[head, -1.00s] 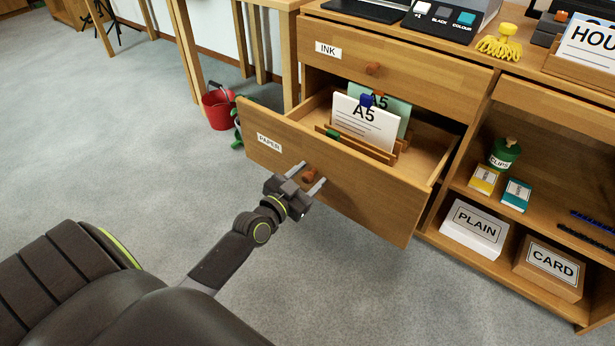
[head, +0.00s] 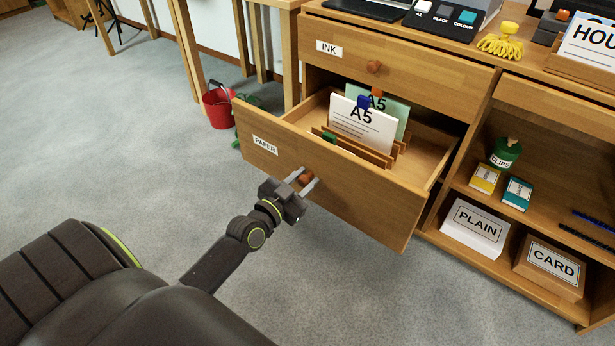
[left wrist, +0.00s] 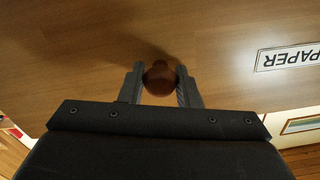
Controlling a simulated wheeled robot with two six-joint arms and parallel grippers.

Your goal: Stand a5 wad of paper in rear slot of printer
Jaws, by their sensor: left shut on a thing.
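The PAPER drawer (head: 350,195) is pulled out of the wooden cabinet. Inside it, a white A5 wad of paper (head: 362,132) with a blue clip stands in a wooden rack (head: 378,158). A greenish A5 wad (head: 403,112) with an orange clip stands behind it. My left gripper (head: 307,184) is shut on the drawer's round brown knob (head: 305,177). In the left wrist view the knob (left wrist: 159,78) sits between the two fingers. My right gripper is not in view. I cannot make out a rear printer slot.
The closed INK drawer (head: 400,75) is above. Shelves at right hold PLAIN (head: 475,226) and CARD (head: 552,265) stacks.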

